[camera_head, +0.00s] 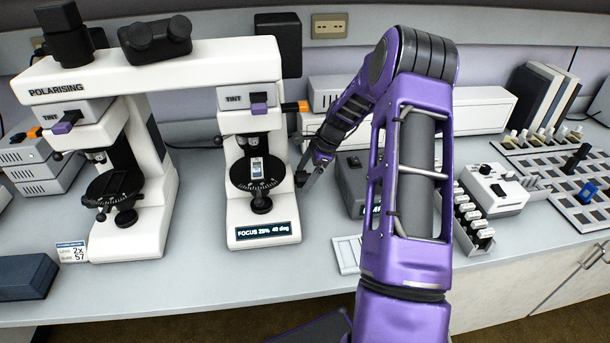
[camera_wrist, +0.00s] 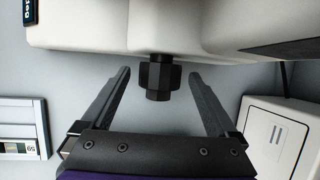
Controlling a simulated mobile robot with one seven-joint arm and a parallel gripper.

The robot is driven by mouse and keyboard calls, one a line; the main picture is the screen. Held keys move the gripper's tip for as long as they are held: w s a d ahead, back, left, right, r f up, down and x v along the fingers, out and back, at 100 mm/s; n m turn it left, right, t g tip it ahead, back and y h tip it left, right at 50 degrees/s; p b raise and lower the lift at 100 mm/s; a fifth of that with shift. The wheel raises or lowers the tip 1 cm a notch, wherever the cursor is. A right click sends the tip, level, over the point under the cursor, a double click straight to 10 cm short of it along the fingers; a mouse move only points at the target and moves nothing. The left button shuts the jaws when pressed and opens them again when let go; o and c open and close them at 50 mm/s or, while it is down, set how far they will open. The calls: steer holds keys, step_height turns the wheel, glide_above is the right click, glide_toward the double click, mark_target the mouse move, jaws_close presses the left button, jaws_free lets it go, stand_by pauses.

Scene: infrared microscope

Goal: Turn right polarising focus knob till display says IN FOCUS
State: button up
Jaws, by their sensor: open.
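The polarising microscope is white, with two stands joined by a beam marked POLARISING. Its display (camera_head: 264,230) on the right stand's base starts with FOCUS, then a percentage that is hard to read, and 40 deg; it does not read IN FOCUS. The right focus knob (camera_wrist: 158,76) is black and ridged, sticking out of the white body in the wrist view. My gripper (camera_wrist: 159,82) is open, with one finger on each side of the knob and a visible gap on both sides. In the head view my gripper (camera_head: 307,174) is at the right stand's right side, partly hiding the knob.
A dark grey box (camera_head: 355,182) stands close to the right of my gripper. A white slide tray (camera_head: 347,254) lies in front; it also shows at the left in the wrist view (camera_wrist: 22,118). A white device (camera_head: 493,190) and slide racks stand further right.

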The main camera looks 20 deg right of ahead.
steer(key=c, duration=1.4)
steer(key=shift+o, duration=0.2)
steer(key=shift+f+b, duration=0.1)
steer(key=shift+b, duration=0.4)
steer(key=t+b, duration=0.1)
steer(key=b, duration=0.2)
steer(key=shift+s+f+t, duration=0.2)
steer(key=shift+t, duration=0.2)
steer(key=t+b, duration=0.1)
steer(key=n+t+h+b, duration=0.1)
steer(key=t+b, duration=0.1)
steer(key=shift+s+t, duration=0.3)
steer(key=t, duration=0.2)
steer(key=n+t, duration=0.1)
steer(key=shift+s+a+f+t+h, duration=0.1)
steer(key=shift+s+t+h, duration=0.05)
steer(key=shift+t+h, duration=0.2)
steer(key=shift+f+n+t, duration=0.15)
steer(key=shift+n+t, duration=0.2)
steer(key=shift+t, duration=0.8)
steer(key=shift+f+n+t, duration=0.1)
steer(key=shift+n+t, duration=0.25)
steer(key=shift+t, duration=0.75)
